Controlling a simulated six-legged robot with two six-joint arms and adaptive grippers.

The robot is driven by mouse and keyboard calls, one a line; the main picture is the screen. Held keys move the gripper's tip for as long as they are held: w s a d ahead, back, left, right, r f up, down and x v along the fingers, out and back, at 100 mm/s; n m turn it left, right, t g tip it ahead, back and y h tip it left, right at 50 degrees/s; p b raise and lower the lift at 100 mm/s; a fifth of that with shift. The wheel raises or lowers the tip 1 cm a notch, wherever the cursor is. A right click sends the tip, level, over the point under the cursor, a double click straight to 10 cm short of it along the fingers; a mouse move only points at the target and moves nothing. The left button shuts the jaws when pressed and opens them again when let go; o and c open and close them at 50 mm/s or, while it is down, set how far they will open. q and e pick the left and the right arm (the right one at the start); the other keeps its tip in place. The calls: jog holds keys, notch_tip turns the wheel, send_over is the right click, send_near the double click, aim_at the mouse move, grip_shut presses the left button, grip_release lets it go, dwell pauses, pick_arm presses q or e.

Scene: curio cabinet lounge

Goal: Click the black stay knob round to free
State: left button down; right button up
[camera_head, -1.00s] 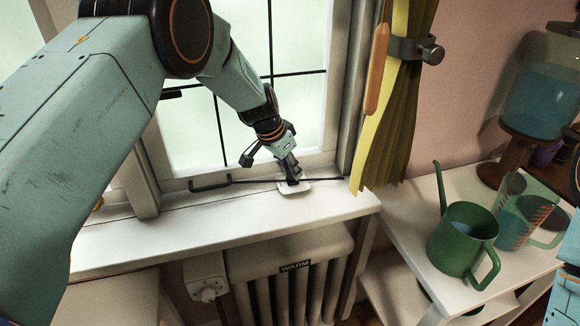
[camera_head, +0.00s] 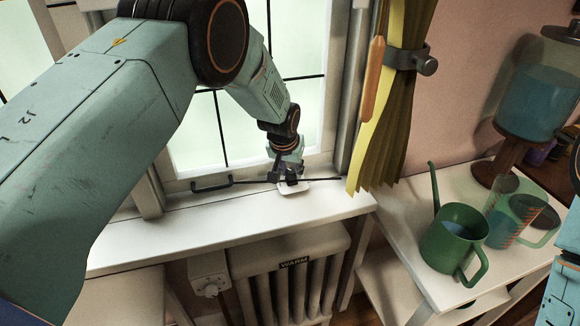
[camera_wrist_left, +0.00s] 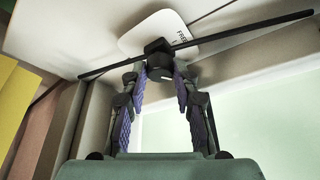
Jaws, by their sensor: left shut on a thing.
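The black stay knob (camera_wrist_left: 158,66) sits on a white rounded plate (camera_wrist_left: 143,42), on the window sill in the head view (camera_head: 296,191). Part of the word FREE shows on the plate; the rest of the lettering is hidden. A thin black stay bar (camera_wrist_left: 245,34) crosses over the plate at the knob; it also shows along the sill in the head view (camera_head: 322,179). My left gripper (camera_wrist_left: 160,72) is shut on the knob, one finger on each side. In the head view the left gripper (camera_head: 287,177) largely hides the knob. My right gripper is out of view.
A yellow curtain (camera_head: 390,130) hangs to the right. A green watering can (camera_head: 455,240) and a clear measuring jug (camera_head: 513,212) stand on a white side table. A radiator (camera_head: 285,275) is below the sill.

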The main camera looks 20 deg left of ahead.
pick_arm(q)
jog(key=shift+w+d+n+y+b, duration=0.1)
jog(key=shift+w+n+y+b, duration=0.15)
jog(key=shift+n+b, duration=0.4)
jog(key=n+y+b, duration=0.1)
jog(key=n+b, duration=0.1)
jog(key=b, duration=0.1)
jog(key=n+y+b, duration=0.1)
jog(key=n+b, duration=0.2)
jog(key=b, duration=0.1)
jog(key=shift+d+n+g, duration=0.15)
jog(key=shift+n+g, duration=0.15)
jog(key=shift+n, duration=0.05)
jog(key=shift+r+n+g+y+b, duration=0.1)
jog(key=shift+n+g+y+b, duration=0.25)
jog(key=shift+n+b, duration=0.6)
jog(key=shift+w+r+n+g+y, duration=0.1)
jog(key=shift+n+g+y, duration=0.2)
jog(key=shift+n, duration=0.85)
jog(key=c, duration=1.4)
grip_release()
jog(key=shift+c, duration=0.2)
jog(key=o, duration=0.4)
